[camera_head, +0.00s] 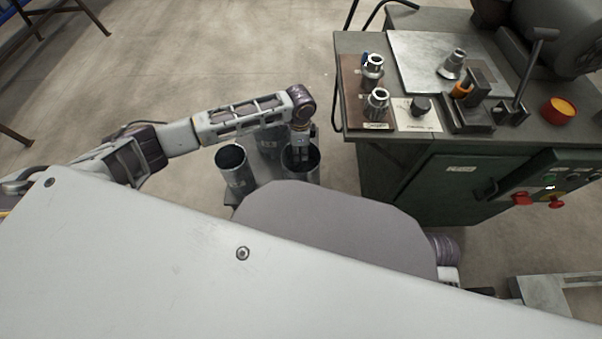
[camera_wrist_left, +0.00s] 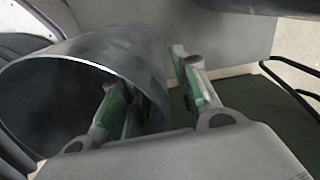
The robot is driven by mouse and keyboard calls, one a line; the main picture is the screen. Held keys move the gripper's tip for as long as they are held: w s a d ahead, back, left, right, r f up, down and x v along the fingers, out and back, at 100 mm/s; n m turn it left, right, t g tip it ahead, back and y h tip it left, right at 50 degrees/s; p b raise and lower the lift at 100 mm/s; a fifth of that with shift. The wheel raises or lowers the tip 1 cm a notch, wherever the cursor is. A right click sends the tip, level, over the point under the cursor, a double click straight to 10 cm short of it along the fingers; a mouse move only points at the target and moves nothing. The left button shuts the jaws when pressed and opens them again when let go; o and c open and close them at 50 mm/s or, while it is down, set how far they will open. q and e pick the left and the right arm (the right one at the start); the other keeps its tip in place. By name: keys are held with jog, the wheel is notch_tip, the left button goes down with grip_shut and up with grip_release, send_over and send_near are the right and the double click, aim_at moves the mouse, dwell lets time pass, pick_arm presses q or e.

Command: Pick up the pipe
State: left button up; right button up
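Grey metal pipes stand upright on a low stand beside the bench. One pipe (camera_head: 231,170) is at the left, and another pipe (camera_head: 313,175) is at the right under my left gripper (camera_head: 301,153). In the left wrist view the pipe (camera_wrist_left: 135,48) shows its round open end at the left. The left gripper (camera_wrist_left: 158,92) there is open, with one green-padded finger inside the pipe's mouth and the other outside its wall. The wall lies between the fingers with a gap showing. My right gripper is not in view.
Open concrete floor (camera_head: 200,60) lies beyond the pipes.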

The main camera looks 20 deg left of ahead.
pick_arm(q)
grip_shut()
jog(key=shift+r, duration=0.1)
dwell(0.5)
